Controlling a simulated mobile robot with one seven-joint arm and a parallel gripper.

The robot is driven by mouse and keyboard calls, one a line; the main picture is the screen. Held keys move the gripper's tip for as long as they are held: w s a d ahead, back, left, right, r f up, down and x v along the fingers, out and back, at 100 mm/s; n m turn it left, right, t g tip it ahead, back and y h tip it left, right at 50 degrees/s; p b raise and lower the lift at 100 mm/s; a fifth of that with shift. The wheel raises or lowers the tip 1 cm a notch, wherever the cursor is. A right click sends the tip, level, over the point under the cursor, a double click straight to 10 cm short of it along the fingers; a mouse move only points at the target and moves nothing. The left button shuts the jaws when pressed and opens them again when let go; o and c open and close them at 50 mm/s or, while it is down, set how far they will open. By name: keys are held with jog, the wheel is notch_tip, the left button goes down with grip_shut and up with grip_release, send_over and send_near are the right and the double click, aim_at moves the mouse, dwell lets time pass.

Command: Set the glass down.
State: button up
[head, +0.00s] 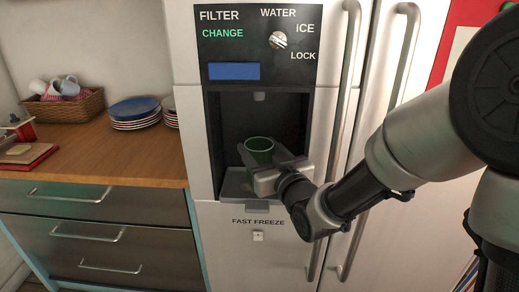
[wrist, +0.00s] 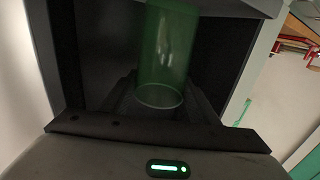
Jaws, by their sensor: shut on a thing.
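The green glass (head: 259,146) is upright inside the water dispenser recess of the fridge. My gripper (head: 262,164) reaches into the recess from the right and is shut on the glass. In the wrist view the see-through green glass (wrist: 168,55) stands between the dark fingers (wrist: 158,100). The dispenser tray (head: 236,184) lies below the glass. I cannot tell whether the glass bottom touches the tray, because my gripper hides it in the head view.
The dispenser nozzle (head: 259,96) is above the glass. Long fridge handles (head: 340,130) stand close to my arm. On the left, a wooden counter (head: 110,165) holds stacked plates (head: 135,110), a basket of cups (head: 68,106) and a red board (head: 25,154). The counter's front middle is clear.

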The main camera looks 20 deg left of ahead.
jog(key=shift+f, duration=0.15)
jog(key=shift+f+b, duration=0.6)
jog(key=shift+b, duration=0.4)
jog(key=shift+f+b, duration=0.25)
jog(key=shift+b, duration=0.05)
jog(key=o, duration=1.9)
jog(key=shift+c, duration=0.2)
